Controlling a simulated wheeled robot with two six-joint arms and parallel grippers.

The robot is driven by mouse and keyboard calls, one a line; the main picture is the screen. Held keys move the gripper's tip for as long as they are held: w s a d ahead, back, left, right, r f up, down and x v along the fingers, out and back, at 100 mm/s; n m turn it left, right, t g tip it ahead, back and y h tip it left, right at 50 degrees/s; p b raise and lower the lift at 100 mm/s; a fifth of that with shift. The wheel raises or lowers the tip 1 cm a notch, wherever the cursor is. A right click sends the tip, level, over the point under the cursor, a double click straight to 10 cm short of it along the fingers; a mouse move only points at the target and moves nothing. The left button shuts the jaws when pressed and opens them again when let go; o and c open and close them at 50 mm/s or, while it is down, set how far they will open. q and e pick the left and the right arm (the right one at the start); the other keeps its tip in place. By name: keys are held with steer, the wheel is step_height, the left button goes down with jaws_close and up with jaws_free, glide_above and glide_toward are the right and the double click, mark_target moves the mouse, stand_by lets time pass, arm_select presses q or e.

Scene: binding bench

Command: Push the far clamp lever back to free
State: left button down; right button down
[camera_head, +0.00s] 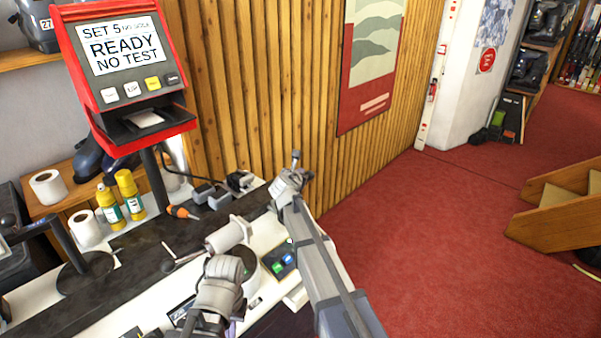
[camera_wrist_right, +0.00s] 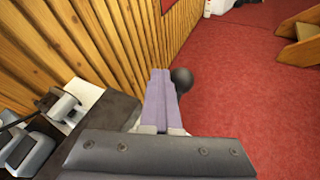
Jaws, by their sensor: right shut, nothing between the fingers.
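My right gripper (camera_head: 296,156) is at the far end of the bench in the head view, with its arm reaching up from the bottom right. In the right wrist view its two pale purple fingers (camera_wrist_right: 159,74) are together, with nothing between them. A dark round knob (camera_wrist_right: 182,80), apparently that of the far clamp lever, is just right of the fingertips. I cannot tell whether they touch. The fingers hide the lever's shaft, and my wrist covers most of the clamp in the head view.
A red tester display (camera_head: 124,50) reading "READY NO TEST" stands at the left.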

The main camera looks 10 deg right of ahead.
steer(key=d+r+p+v, duration=0.1)
steer(key=r+p+v, duration=0.1)
steer(key=p+v, duration=0.5)
steer(key=v, duration=0.6)
steer(key=shift+r, duration=0.35)
steer(key=shift+w, duration=0.15)
steer(key=s+a+f+m+g+y, duration=0.1)
steer(key=s+a+f+m+g, duration=0.2)
steer(key=s+m, duration=0.5)
steer(key=s+a+f+m+g+y, duration=0.2)
steer(key=s+a+f+m+g, duration=0.2)
steer(key=s+m, duration=0.4)
steer(key=s+a+f+m+g+y, duration=0.2)
steer(key=s+m, duration=0.6)
steer(key=s, duration=0.8)
step_height(320, 180, down, 5)
steer(key=a+g, duration=0.2)
steer(key=g, duration=0.1)
steer(key=shift+s+a+r, duration=0.15)
steer(key=shift+s+r, duration=0.05)
steer(key=shift+s, duration=0.2)
steer(key=shift+a, duration=0.1)
